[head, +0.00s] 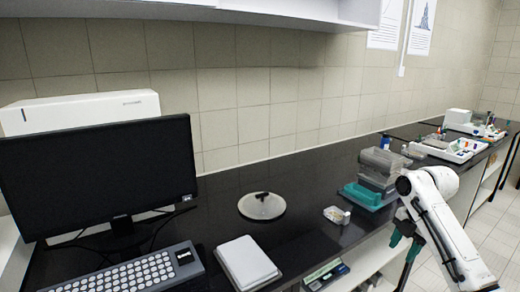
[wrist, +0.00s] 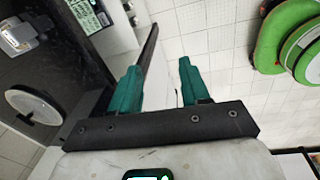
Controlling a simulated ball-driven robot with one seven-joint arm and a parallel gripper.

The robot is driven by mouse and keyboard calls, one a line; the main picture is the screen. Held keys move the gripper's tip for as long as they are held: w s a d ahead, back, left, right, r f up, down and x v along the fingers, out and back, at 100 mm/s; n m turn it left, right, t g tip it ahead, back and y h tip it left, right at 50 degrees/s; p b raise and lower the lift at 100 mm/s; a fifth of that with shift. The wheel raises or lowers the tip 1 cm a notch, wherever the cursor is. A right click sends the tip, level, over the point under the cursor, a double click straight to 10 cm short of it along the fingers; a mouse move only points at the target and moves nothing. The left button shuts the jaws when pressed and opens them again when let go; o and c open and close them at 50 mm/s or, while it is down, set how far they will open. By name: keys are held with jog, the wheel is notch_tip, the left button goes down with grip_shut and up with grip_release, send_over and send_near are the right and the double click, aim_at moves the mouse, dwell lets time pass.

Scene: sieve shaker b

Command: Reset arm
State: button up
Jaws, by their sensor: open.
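My gripper (wrist: 158,88) shows in the wrist view with two teal fingers held apart and nothing between them. It hangs over the bench's front edge, with pale tiled floor behind the fingers. In the head view my white arm (head: 440,225) is at the lower right, bent at the elbow. Part of the teal gripper shows beside it, in front of the bench; its fingertips are not clear there.
A green round object (wrist: 290,35) is at the wrist view's upper right.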

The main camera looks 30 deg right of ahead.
jog(key=a+f+m+t+y, duration=0.1)
jog(key=a+f+m, duration=0.45)
jog(key=a, duration=0.75)
jog(key=a+f+m+y, duration=0.1)
jog(key=a+f+m, duration=0.1)
jog(key=a+f, duration=0.85)
jog(key=s+a+f+m, duration=0.3)
jog(key=s+a+m, duration=0.3)
jog(key=s+a, duration=0.6)
jog(key=s+d+m+g+h, duration=0.1)
jog(key=s+m, duration=0.3)
jog(key=s, duration=0.7)
jog(key=shift+s+d+h, duration=0.25)
jog(key=shift+d+h, duration=0.1)
jog(key=shift+h, duration=0.45)
